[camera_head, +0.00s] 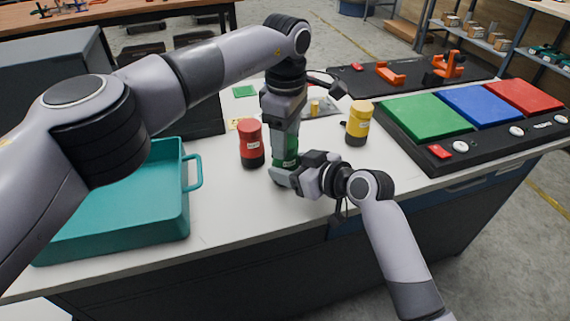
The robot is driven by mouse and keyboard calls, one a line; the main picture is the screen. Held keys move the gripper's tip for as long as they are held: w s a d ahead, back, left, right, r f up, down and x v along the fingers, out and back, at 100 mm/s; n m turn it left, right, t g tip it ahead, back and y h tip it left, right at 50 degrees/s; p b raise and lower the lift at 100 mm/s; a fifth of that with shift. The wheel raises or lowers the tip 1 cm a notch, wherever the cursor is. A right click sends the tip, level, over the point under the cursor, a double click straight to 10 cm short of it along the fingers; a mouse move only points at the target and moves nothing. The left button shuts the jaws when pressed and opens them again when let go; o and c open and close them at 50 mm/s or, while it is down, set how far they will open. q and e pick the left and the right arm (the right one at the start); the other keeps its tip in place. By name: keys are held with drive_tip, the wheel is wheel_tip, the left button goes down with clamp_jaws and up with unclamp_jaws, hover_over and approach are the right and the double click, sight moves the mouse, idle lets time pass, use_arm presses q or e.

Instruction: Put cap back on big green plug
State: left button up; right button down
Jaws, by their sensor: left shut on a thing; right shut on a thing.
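The big green plug (285,147) stands upright on the white table, with only a green band of it showing between my two grippers. My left gripper (284,126) points straight down over it and is shut on the cap at its top; the fingers hide most of the cap. My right gripper (284,176) comes in from the right, low at the table, and is shut on the lower part of the plug. Whether the cap is fully seated cannot be seen.
A red plug (251,143) stands close left and a yellow plug (358,123) to the right. A teal tote (190,208) is at the left. A black panel with green (427,117), blue (480,106) and red (524,96) pads is at the right. The table's front strip is clear.

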use_arm(q)
drive_tip(key=m, duration=0.8)
drive_tip(key=shift+m, duration=0.4)
drive_tip(key=o, duration=1.2)
drive_tip(key=shift+o, duration=0.2)
wheel_tip(320, 180, up, 12)
